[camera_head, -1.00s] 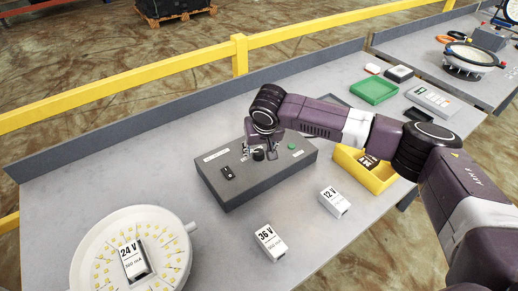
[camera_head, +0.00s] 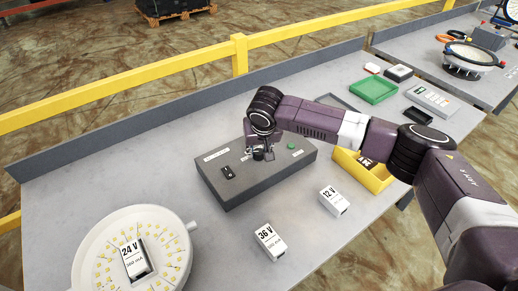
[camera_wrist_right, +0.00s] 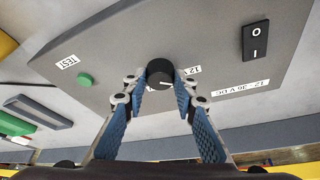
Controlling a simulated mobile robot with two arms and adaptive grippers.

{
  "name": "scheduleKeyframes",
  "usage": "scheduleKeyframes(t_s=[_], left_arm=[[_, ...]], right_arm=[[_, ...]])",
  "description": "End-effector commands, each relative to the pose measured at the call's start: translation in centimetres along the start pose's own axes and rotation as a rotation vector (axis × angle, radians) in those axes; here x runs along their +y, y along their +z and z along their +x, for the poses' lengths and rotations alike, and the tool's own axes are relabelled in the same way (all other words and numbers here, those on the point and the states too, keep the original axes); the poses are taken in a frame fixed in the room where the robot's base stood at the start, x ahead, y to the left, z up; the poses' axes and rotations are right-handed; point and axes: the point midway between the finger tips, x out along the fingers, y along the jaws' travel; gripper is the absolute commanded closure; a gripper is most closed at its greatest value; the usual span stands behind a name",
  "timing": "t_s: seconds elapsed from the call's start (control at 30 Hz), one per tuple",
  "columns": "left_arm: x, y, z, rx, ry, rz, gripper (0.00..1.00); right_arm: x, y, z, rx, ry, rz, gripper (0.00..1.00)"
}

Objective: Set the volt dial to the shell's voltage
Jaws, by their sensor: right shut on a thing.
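The grey control box (camera_head: 245,188) stands on the bench in the head view. Its volt dial (camera_wrist_right: 160,73) is a round black knob with a white pointer line, beside a partly hidden "12 V" label. My right gripper (camera_head: 261,155) is over the box and shut on the dial; in the wrist view its blue-padded fingers (camera_wrist_right: 160,90) flank the knob. The white round lamp shell (camera_head: 100,245) with yellow LEDs lies at lower left. A block marked "24 V" (camera_head: 133,258) sits in its middle. My left gripper is out of view.
Blocks marked "36 V" (camera_head: 270,242) and "12 V" (camera_head: 334,201) lie in front of the box. A yellow bin (camera_head: 375,178) stands to its right, under my right arm. The box also has a green TEST button (camera_wrist_right: 85,80) and a black rocker switch (camera_wrist_right: 256,41).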

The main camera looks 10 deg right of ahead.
Motion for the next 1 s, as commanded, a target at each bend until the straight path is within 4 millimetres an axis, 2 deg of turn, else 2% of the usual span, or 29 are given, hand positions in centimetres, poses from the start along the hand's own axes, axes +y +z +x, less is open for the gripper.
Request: scheduleKeyframes(t_s=[0.5, 1.0], left_arm=[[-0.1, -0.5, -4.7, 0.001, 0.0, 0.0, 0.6], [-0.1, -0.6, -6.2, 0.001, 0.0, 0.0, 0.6]], right_arm=[[-0.4, 0.0, -0.3, -0.007, 0.149, 0.361, 0.98], [-0.4, -0.1, 0.0, -0.003, 0.265, 0.636, 0.98]])
